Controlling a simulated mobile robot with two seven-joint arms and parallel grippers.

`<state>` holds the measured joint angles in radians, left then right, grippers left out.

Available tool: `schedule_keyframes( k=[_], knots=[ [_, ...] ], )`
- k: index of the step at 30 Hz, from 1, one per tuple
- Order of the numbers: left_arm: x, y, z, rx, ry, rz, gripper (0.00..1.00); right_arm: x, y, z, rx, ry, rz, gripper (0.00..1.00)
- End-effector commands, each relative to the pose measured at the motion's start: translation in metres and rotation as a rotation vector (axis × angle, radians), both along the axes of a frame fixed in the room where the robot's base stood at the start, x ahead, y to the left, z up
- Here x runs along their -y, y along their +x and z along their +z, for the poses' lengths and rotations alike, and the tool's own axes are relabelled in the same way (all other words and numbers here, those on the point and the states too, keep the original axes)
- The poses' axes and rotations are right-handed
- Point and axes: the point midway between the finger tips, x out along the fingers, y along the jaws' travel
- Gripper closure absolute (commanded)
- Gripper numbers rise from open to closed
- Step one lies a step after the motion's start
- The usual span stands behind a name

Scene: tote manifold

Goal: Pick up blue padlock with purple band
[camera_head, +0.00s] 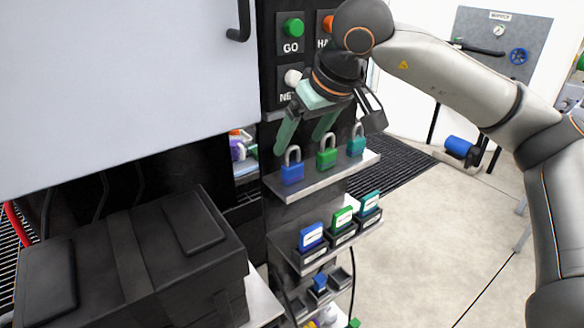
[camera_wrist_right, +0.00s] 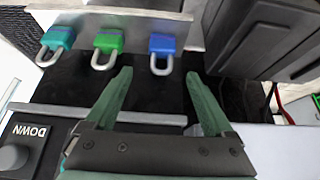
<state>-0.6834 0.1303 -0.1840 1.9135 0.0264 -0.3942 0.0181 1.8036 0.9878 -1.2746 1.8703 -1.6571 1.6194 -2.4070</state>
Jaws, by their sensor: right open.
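The blue padlock (camera_head: 292,172) stands upright at the left end of a small grey metal shelf, its silver shackle on top. In the right wrist view the blue padlock (camera_wrist_right: 162,43) shows its shackle pointing down the picture; any purple band is too small to tell surely. My right gripper (camera_head: 300,146) is open and empty, its green fingers pointing down just above the blue padlock. In the right wrist view the shackle lies between the two fingertips (camera_wrist_right: 159,75). I cannot tell how far apart in depth they are. My left gripper is not in view.
A green padlock (camera_head: 327,157) and a teal padlock (camera_head: 356,146) stand on the same shelf (camera_head: 310,184). Below is a shelf with tags in holders (camera_head: 312,237). A black case (camera_head: 130,265) lies lower left; a grey panel (camera_head: 120,90) stands above it. Buttons (camera_head: 293,27) sit behind the gripper.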

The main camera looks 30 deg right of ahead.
Motion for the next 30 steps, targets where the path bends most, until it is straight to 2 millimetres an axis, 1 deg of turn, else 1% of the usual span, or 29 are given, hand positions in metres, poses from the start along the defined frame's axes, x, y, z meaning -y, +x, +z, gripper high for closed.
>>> schedule_keyframes(
  k=[5,9,13,16,22,30],
  knots=[
    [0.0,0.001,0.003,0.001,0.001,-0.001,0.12,-0.001,0.006,-0.012,-0.002,-0.001,0.0,0.12],
    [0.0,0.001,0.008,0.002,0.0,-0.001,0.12,-0.003,0.014,-0.032,-0.004,-0.001,0.0,0.12],
    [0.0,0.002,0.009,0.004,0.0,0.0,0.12,-0.005,0.022,-0.046,-0.002,0.001,0.0,0.12],
    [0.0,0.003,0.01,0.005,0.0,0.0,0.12,-0.005,0.024,-0.05,-0.001,0.002,-0.001,0.12],
    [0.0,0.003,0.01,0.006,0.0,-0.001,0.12,-0.005,0.024,-0.05,0.0,0.003,-0.001,0.12],
    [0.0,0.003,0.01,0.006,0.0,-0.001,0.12,-0.005,0.024,-0.05,0.0,0.002,-0.001,0.43]
  ],
)
